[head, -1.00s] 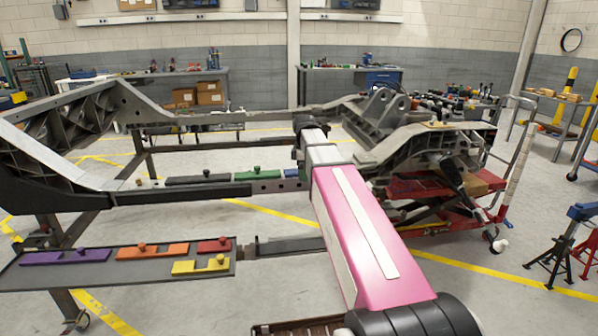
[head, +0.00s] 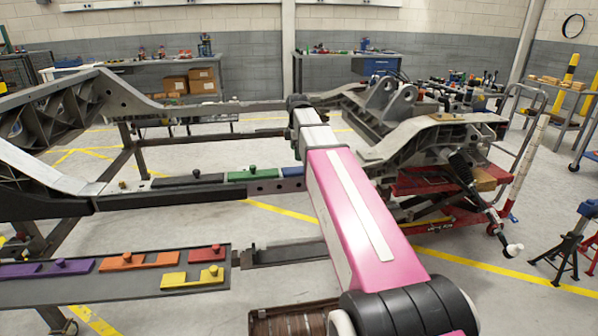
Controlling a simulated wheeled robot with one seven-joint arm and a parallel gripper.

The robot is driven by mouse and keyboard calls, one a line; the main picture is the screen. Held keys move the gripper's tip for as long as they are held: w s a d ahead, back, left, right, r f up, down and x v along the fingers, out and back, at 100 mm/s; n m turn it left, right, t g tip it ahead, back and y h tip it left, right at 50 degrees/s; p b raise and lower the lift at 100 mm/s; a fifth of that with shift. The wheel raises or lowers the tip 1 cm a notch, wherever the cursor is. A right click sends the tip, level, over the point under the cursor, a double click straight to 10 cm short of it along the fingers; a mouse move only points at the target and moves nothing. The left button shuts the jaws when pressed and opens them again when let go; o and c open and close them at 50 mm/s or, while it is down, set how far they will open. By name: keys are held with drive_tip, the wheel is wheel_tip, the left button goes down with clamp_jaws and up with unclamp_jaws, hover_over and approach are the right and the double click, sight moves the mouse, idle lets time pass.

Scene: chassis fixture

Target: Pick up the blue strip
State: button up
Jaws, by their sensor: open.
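The blue strip (head: 292,171) lies on the dark chassis beam, at the right end of a row, just right of the green strip (head: 250,174). Its right part is hidden behind my arm, so only a short piece shows. My pink arm reaches from the lower right up to a dark joint above the strip. My gripper is hidden behind my arm links, so its distance from the strip cannot be seen.
A black strip (head: 187,180) lies left of the green one on the beam. A grey tray (head: 120,289) in front holds purple, orange, red and yellow strips. The chassis frame rises at left and right. A red lift cart (head: 440,215) stands at right.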

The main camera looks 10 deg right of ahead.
sight(298, 170)
drive_tip(key=shift+s+d+f, duration=0.1)
drive_tip(key=shift+d+f, duration=0.05)
drive_tip(key=shift+f, duration=3.6)
drive_tip(key=c, duration=1)
